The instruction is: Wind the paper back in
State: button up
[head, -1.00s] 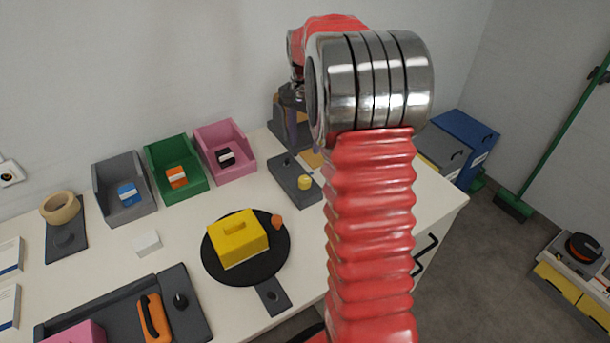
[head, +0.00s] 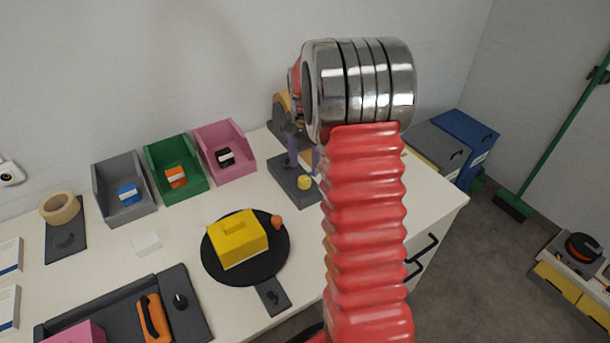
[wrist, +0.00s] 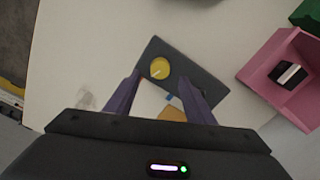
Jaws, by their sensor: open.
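A dark grey plate with a yellow knob (head: 304,182) lies at the back right of the table. In the wrist view the knob (wrist: 160,67) has a pale mark on its face. My gripper (head: 304,164) has two purple fingers, which are apart and empty. In the wrist view my gripper (wrist: 162,82) points at the plate, its fingertips on either side of the plate's near part, short of the knob. A white strip, likely paper, with a tan piece (wrist: 172,114) and a small blue patch shows between the fingers. My arm hides part of the tan-and-grey device (head: 283,101) behind.
Pink (head: 225,150), green (head: 160,165) and grey (head: 110,190) bins stand left of the plate. A yellow block (head: 238,240) sits on a black round turntable (head: 215,262) in front, with a small orange piece beside it. The table's right edge is close by.

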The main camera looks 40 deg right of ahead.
aim_at(305, 179)
jog(key=shift+f, duration=2.65)
jog(key=shift+c, duration=0.2)
